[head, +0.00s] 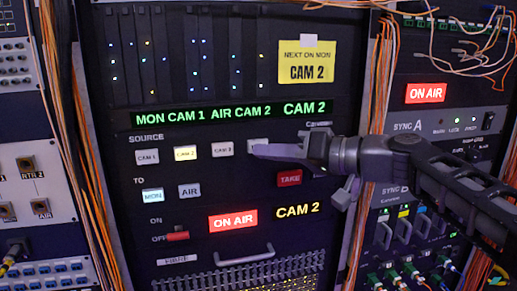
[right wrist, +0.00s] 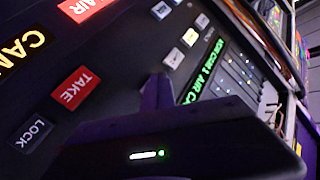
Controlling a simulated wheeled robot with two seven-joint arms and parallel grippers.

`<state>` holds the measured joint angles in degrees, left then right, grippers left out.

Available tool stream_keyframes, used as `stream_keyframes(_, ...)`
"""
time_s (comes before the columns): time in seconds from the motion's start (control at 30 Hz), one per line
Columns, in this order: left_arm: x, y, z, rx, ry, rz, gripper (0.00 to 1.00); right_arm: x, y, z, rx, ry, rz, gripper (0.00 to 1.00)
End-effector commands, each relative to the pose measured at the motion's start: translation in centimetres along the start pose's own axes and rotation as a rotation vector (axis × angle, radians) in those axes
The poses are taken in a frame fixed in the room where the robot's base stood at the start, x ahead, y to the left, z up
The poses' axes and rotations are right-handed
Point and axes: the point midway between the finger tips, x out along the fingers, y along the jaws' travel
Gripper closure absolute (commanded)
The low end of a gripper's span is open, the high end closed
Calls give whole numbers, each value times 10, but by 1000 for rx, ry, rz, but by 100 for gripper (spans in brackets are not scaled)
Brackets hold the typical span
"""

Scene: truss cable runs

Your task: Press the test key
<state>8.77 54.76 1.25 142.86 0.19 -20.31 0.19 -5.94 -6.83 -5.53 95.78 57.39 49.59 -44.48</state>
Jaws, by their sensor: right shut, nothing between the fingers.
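The source row on the dark panel (head: 130,240) has a pale key at its right end (head: 257,141), just right of the CAM 3 key (head: 222,149). My fingertips cover most of this end key, so its label cannot be read; I cannot confirm that it is the test key. My right gripper (head: 256,151) is shut and empty, its tips at the lower part of that key; whether they touch it I cannot tell. In the right wrist view the closed fingers (right wrist: 157,90) hide the spot beside CAM 3 (right wrist: 173,58). My left gripper is not in view.
The CAM 2 key (head: 185,153) is lit yellow and the MON key (head: 152,195) is lit. The red TAKE key (head: 289,178) lies below my gripper. A red toggle (head: 177,236) sits lower left. Orange cable bundles (head: 77,150) run down beside the panel.

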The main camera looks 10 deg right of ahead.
Motion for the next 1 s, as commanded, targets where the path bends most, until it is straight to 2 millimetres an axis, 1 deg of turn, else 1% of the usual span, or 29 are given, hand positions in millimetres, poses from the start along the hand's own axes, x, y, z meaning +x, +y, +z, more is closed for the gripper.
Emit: stream_keyframes(1.0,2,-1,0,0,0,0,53,6,4,-4,-1,0,0,100)
